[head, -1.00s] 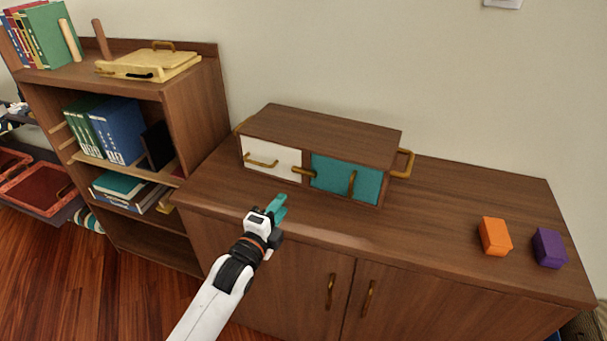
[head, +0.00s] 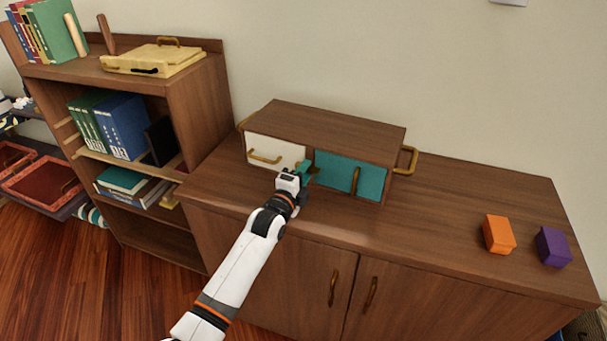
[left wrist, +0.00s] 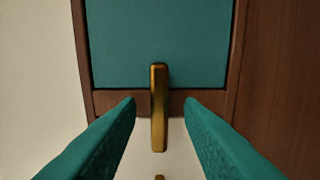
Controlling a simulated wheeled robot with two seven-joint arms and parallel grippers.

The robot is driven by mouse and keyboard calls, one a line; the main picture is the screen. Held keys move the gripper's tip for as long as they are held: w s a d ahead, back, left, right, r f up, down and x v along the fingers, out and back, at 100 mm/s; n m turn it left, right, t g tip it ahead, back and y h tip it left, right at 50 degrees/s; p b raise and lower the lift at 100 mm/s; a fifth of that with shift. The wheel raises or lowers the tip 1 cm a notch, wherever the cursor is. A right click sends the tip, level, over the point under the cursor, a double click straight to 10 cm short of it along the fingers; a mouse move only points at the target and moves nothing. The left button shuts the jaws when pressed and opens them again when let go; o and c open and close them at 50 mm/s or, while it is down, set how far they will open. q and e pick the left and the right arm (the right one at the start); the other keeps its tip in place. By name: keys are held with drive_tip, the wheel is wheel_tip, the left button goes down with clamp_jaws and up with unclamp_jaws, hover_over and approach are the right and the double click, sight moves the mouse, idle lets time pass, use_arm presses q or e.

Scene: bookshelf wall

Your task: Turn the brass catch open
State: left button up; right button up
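The brass catch (left wrist: 159,108) is a bar lying across the wooden divider between the teal door (head: 345,176) and the white front (head: 262,152) of the small wooden cabinet (head: 330,130). In the head view my gripper mostly hides it. My left gripper (head: 306,172) is right at the cabinet's front. In the left wrist view its two teal fingers (left wrist: 161,104) are open, one on each side of the catch, with gaps visible on both sides. The teal door also shows at the top of that view (left wrist: 125,45). My right gripper is out of view.
The cabinet stands on a wooden sideboard (head: 430,225). An orange block (head: 498,234) and a purple block (head: 552,246) sit at its right, with clear top between. A brass handle (head: 356,180) sticks out from the teal door. A bookshelf (head: 195,110) stands at the left.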

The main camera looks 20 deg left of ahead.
use_arm(q)
clamp_jaws()
drive_tip(key=shift+n, duration=0.4)
drive_tip(key=shift+r+n+p, duration=0.1)
drive_tip(key=shift+n+p, duration=0.6)
drive_tip(key=shift+n, duration=0.3)
drive_tip(key=n+p, duration=0.1)
drive_tip(key=n, duration=0.3)
drive_tip(key=shift+n, duration=0.3)
drive_tip(key=n+p, duration=0.1)
drive_tip(key=n, duration=0.4)
drive_tip(key=shift+p, duration=0.35)
drive_tip(key=n, duration=0.5)
drive_tip(key=shift+n, duration=0.4)
